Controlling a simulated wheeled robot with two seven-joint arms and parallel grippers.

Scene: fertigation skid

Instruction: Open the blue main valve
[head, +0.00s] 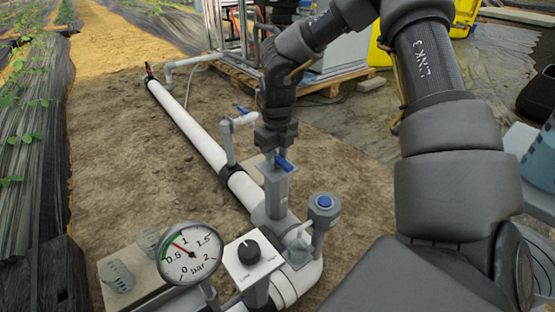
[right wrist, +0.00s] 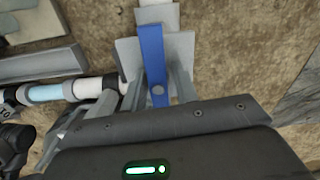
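The blue main valve's lever (head: 285,164) sits on top of a grey upright block (head: 277,190) on the white pipeline. My right gripper (head: 272,150) reaches down from above, right over this lever, and partly hides it. In the right wrist view the blue lever (right wrist: 153,62) runs lengthwise between the two grey fingers (right wrist: 157,85), one on each side. The fingers look apart, and I cannot make out firm contact on either side. My left gripper is not in view.
A second blue handle (head: 243,110) stands on a riser behind. In front are a pressure gauge (head: 190,252), a black knob on a white panel (head: 249,252) and a blue-topped post (head: 324,202). A pallet (head: 328,82) lies behind. Bare soil (head: 125,120) is open left of the pipe.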

